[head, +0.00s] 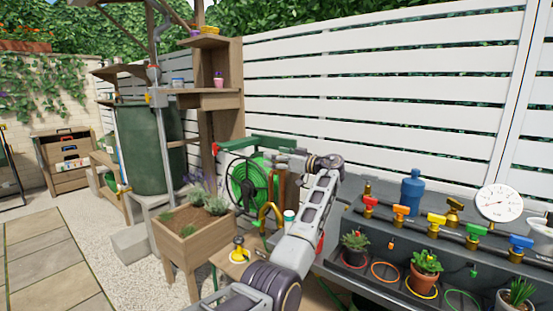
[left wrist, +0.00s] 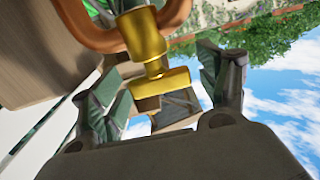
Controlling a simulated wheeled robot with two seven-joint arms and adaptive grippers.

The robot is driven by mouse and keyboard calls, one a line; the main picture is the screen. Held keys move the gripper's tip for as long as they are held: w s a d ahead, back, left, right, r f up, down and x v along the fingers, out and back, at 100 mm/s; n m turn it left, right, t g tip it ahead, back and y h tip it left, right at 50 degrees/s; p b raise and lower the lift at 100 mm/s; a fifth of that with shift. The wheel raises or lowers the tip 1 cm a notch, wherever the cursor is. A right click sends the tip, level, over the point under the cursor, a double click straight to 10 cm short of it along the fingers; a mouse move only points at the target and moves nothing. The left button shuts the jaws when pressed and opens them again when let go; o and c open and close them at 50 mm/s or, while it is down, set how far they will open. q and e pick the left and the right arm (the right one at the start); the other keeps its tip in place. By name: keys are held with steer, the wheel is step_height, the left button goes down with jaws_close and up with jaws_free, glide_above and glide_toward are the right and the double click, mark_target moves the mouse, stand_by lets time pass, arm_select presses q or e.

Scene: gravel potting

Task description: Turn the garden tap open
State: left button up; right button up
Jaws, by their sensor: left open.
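The garden tap (left wrist: 147,45) is brass and shows large in the left wrist view, with a brass cross-piece (left wrist: 165,88) at its near end. My left gripper (left wrist: 163,80) is open, with one finger on each side of that cross-piece. Gaps show between the tap and both fingers, and nothing is held. In the head view my left arm reaches up from the bottom middle, and its gripper end (head: 303,160) is beside the green hose reel (head: 245,182). The tap cannot be made out clearly there. My right gripper is not in view.
A wooden planter (head: 205,236) stands left of my arm. A grey bench (head: 345,195) with coloured valves, a blue bottle (head: 412,188), a white gauge (head: 498,204) and potted plants is on the right. A white slatted fence (head: 380,91) closes the back. Gravel lies open at left.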

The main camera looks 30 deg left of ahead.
arm_select(q)
steer(key=shift+d, duration=0.1)
steer(key=d, duration=0.7)
steer(key=shift+s+d, duration=0.15)
steer(key=shift+s, duration=0.05)
steer(key=shift+s, duration=0.1)
stand_by(0.6)
